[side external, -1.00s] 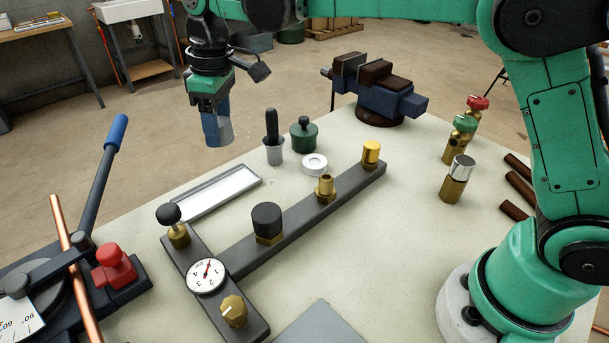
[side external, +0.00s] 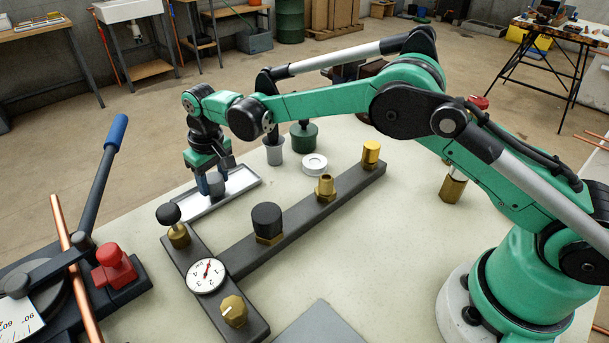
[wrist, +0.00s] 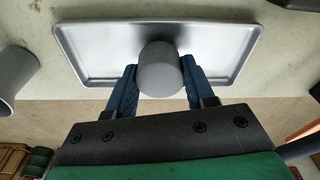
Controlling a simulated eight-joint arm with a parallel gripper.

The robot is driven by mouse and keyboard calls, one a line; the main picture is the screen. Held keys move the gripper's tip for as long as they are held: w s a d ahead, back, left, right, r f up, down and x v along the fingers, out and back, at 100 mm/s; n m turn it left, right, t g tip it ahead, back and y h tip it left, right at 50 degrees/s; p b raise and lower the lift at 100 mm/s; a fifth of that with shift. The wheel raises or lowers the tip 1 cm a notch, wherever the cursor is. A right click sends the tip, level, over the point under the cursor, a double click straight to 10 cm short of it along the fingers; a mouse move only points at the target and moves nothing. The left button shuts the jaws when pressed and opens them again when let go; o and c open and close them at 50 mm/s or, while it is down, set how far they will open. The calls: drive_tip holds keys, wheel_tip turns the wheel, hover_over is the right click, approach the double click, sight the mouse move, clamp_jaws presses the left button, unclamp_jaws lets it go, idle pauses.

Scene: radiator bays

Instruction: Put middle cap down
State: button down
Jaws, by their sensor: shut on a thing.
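A grey, round middle cap (wrist: 159,70) is held between the two blue fingers of my gripper (wrist: 158,64) in the wrist view. In the side view the cap (side external: 217,184) shows partly behind a finger of my gripper (side external: 210,184). My gripper points down over a shallow silver tray (side external: 242,180), which also fills the top of the wrist view (wrist: 95,50). The cap is within the tray's outline, near its near edge in the wrist view. I cannot tell whether it touches the tray floor.
A dark bar carries a black cap (side external: 267,218), an open brass fitting (side external: 325,188) in the middle and a brass cap (side external: 371,153). A black knob (side external: 168,214), grey cup (side external: 274,152), green pot (side external: 303,138) and white ring (side external: 314,164) stand near the tray.

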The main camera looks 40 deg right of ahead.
sight(218, 180)
drive_tip(key=shift+f, duration=0.35)
drive_tip(key=shift+c, duration=1.6)
unclamp_jaws()
drive_tip(key=shift+r, duration=0.1)
drive_tip(key=s+d+r+t, duration=0.1)
drive_tip(key=s+d+r, duration=0.15)
drive_tip(key=r, duration=0.55)
drive_tip(key=s+d+r, duration=0.2)
drive_tip(key=s+r, duration=0.1)
drive_tip(key=r, duration=0.6)
drive_tip(key=s+d+f+m+t, duration=0.1)
drive_tip(key=s+d+f+t, duration=0.1)
drive_tip(key=s+d, duration=0.2)
drive_tip(key=s+d+f+m+t, duration=0.1)
drive_tip(key=s+d, duration=0.4)
drive_tip(key=s, duration=0.6)
drive_tip(key=shift+s+d+f+t, duration=0.3)
drive_tip(key=shift+f+t, duration=0.3)
drive_tip(key=shift+t, duration=0.3)
